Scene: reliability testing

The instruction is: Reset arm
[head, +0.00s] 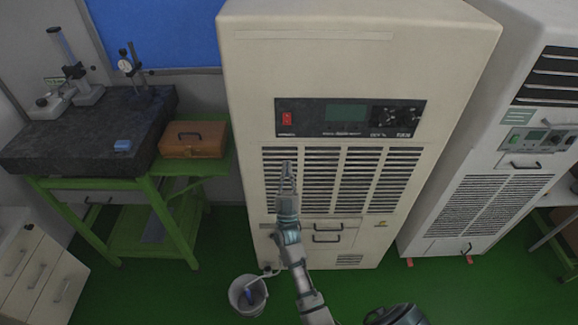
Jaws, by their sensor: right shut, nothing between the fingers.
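My right arm (297,262) reaches up from the bottom middle of the head view. Its gripper (287,167) is shut and empty, with its fingers pointing up. The gripper shows in front of the left vent grille of a tall beige machine (350,60). I cannot tell how far it is from the grille. The machine has a dark control panel (349,117) with a red switch (286,118) at its left end and a screen. My left gripper is not in view.
A green stand (98,221) with a dark stone slab (60,150) and a wooden box (193,139) is at the left. A white bucket (237,296) stands on the green floor (150,290). A second machine (461,155) stands at the right.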

